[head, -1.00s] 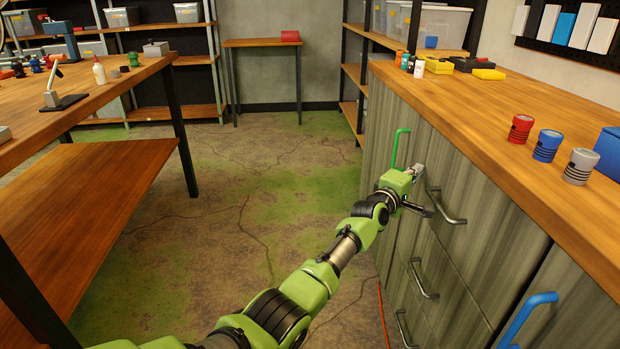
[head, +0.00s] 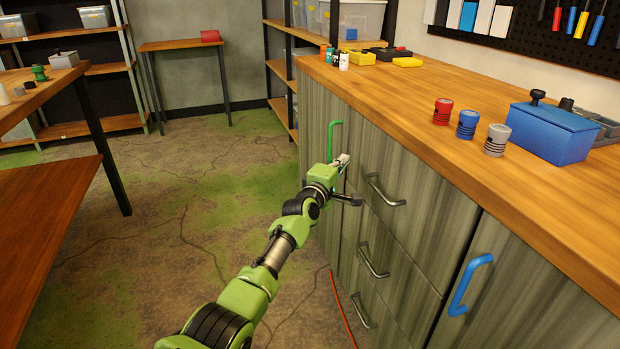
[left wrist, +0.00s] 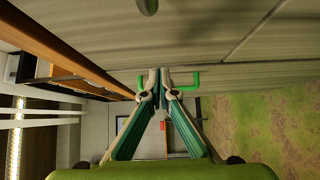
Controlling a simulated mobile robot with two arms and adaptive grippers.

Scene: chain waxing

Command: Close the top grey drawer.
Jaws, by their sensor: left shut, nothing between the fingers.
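The top grey drawer (head: 410,178) is in the cabinet under the wooden counter, with a grey bar handle (head: 388,192). Its front looks about flush with its neighbours, but I cannot tell whether a small gap is left. My left gripper (head: 343,161) is shut and empty, near the cabinet face to the left of that handle and by the green door handle (head: 333,140). In the left wrist view the closed fingertips (left wrist: 160,76) are in front of the green handle (left wrist: 190,82), and part of a grey handle (left wrist: 147,5) shows at the top edge. My right gripper is out of view.
Lower grey handles (head: 374,262) and a blue door handle (head: 470,284) stick out from the cabinet. Red, blue and grey cylinders (head: 466,124) and a blue box (head: 552,132) stand on the counter (head: 430,115). The floor (head: 190,190) left of my arm is open; a wooden bench stands farther left.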

